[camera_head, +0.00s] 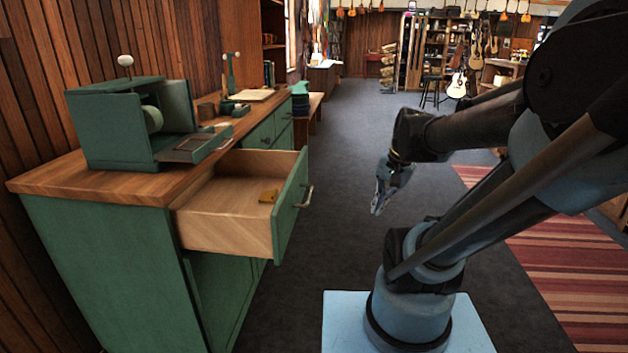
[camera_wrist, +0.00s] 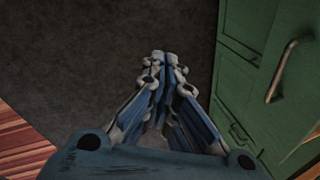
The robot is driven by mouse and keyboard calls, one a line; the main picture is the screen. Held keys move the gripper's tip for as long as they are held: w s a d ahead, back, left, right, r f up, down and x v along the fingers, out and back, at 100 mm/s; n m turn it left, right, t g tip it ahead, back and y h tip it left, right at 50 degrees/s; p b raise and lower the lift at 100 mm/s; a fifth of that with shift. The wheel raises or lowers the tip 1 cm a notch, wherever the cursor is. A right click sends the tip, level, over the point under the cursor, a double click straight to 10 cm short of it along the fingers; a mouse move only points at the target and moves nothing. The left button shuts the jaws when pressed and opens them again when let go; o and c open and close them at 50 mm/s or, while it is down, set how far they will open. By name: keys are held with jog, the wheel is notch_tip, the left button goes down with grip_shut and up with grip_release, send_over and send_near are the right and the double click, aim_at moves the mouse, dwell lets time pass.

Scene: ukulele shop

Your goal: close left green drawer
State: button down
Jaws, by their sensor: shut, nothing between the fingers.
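The left green drawer (camera_head: 291,204) stands pulled out from the green cabinet (camera_head: 110,270) in the head view. In the wrist view, my gripper (camera_wrist: 165,58) points at the dark floor, and a green front with a metal handle (camera_wrist: 285,68) shows at the right.
A green box-like device (camera_head: 120,128) with an open small tray stands on the wooden cabinet top (camera_head: 95,184). Another drawer (camera_head: 262,134) farther back looks shut. A striped rug (camera_head: 575,270) lies at the right. The grey floor (camera_head: 335,150) beyond the drawer is clear.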

jog(key=w+a+r+m+y, duration=0.2)
jog(key=w+a+m+y, duration=0.15)
jog(key=w+m, duration=0.55)
jog(key=w+a+r+m+y, duration=0.25)
jog(key=w+a+m, duration=0.2)
jog(key=w, duration=0.75)
jog(key=w+a+f+g, duration=0.1)
jog(key=a+f, duration=0.6)
jog(key=a, duration=0.4)
jog(key=shift+a+f+y, duration=0.3)
jog(key=shift+a, duration=0.05)
jog(key=shift+w, duration=0.15)
